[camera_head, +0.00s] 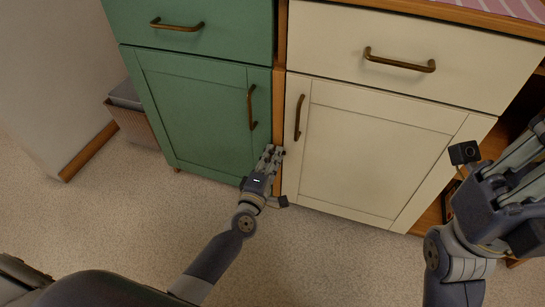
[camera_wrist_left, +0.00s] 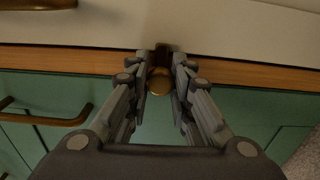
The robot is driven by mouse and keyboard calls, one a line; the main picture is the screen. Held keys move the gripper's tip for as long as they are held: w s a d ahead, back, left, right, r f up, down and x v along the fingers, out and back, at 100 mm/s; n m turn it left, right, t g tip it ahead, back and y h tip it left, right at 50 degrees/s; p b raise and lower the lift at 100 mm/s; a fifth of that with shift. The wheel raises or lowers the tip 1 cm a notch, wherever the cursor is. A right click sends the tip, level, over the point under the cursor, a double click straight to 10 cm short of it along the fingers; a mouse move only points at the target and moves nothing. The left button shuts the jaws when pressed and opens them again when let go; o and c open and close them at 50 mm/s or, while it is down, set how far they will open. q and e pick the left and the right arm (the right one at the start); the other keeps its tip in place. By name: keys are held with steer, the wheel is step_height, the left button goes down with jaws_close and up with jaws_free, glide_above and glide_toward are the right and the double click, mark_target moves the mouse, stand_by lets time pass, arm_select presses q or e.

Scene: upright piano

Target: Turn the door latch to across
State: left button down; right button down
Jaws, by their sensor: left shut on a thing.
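The door latch shows in the left wrist view as a small round brass knob (camera_wrist_left: 159,82) with a dark piece above it, at the wooden post between the two cabinet doors. My left gripper (camera_head: 272,152) reaches the post low between the green door (camera_head: 205,115) and the cream door (camera_head: 370,150). In the left wrist view its fingers (camera_wrist_left: 160,75) are closed on the latch from both sides. The fingers hide the latch in the head view, and its exact angle is hard to tell. My right gripper (camera_head: 522,160) is at the right edge, partly cut off, away from the latch.
Bronze handles stand out on the green door (camera_head: 251,107) and the cream door (camera_head: 299,117), just above my left gripper. Drawers with bronze handles (camera_head: 400,60) sit above. An open wooden shelf is at the right. The speckled floor (camera_head: 310,260) in front is clear.

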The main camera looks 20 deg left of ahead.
arm_select(q)
steer(key=shift+f, duration=0.1)
steer(key=c, duration=1.5)
jaws_free()
steer(key=shift+c, duration=0.2)
steer(key=shift+o, duration=0.6)
steer(key=shift+s, duration=0.15)
steer(key=s, duration=1.1)
steer(key=shift+s+a, duration=0.25)
steer(key=shift+s, duration=0.15)
